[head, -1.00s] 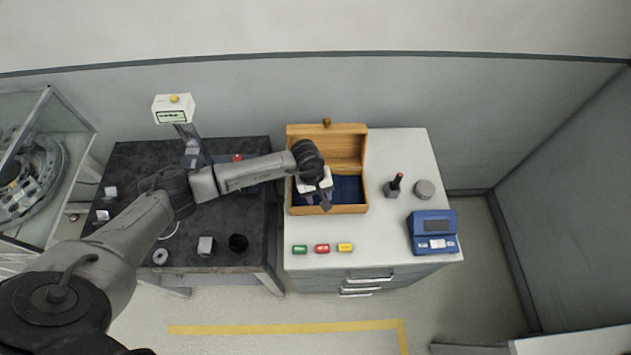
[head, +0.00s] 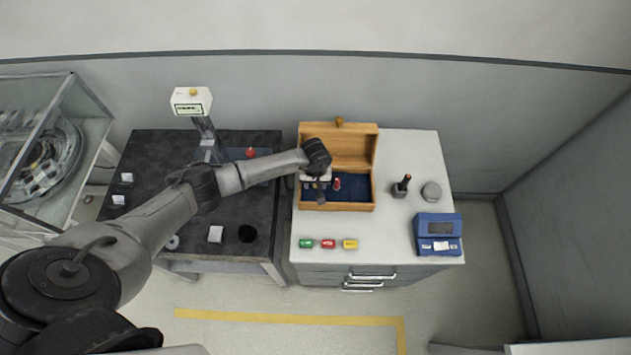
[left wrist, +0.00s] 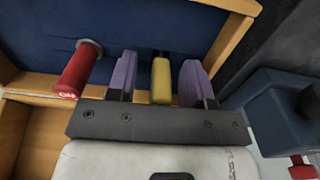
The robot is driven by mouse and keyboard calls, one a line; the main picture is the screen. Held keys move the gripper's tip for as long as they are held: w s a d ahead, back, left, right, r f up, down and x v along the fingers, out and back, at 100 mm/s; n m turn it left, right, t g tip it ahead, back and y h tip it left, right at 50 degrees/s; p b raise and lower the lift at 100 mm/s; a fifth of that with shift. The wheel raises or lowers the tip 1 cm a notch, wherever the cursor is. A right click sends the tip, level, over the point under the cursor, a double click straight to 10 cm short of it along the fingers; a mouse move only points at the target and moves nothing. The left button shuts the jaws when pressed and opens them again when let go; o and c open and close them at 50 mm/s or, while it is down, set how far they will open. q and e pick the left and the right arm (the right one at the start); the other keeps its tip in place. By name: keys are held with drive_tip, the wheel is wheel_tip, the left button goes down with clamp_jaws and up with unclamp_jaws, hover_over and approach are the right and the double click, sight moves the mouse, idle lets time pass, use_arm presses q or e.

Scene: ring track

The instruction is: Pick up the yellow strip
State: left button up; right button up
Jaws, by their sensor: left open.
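My left gripper (head: 320,196) is over the left part of the open wooden box. In the left wrist view its two purple fingers (left wrist: 159,62) are open, with a yellow bar-shaped piece (left wrist: 161,82) showing between them. No contact with the fingers is visible, and its lower end is hidden. In the head view the gripper hides this piece. A small flat yellow piece (head: 350,244) lies on the white cabinet top in front of the box, right of a red one (head: 328,244) and a green one (head: 306,244). My right gripper is not in view.
The wooden box (head: 351,208) has a blue lining and a raised lid. A red-handled piece (left wrist: 80,72) stands in it beside my fingers. A blue device (head: 438,229), a dark holder (head: 401,187) and a grey round piece (head: 431,191) stand to the right. A dark table (head: 200,262) adjoins left.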

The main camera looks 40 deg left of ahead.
use_arm(q)
clamp_jaws()
idle(0.5)
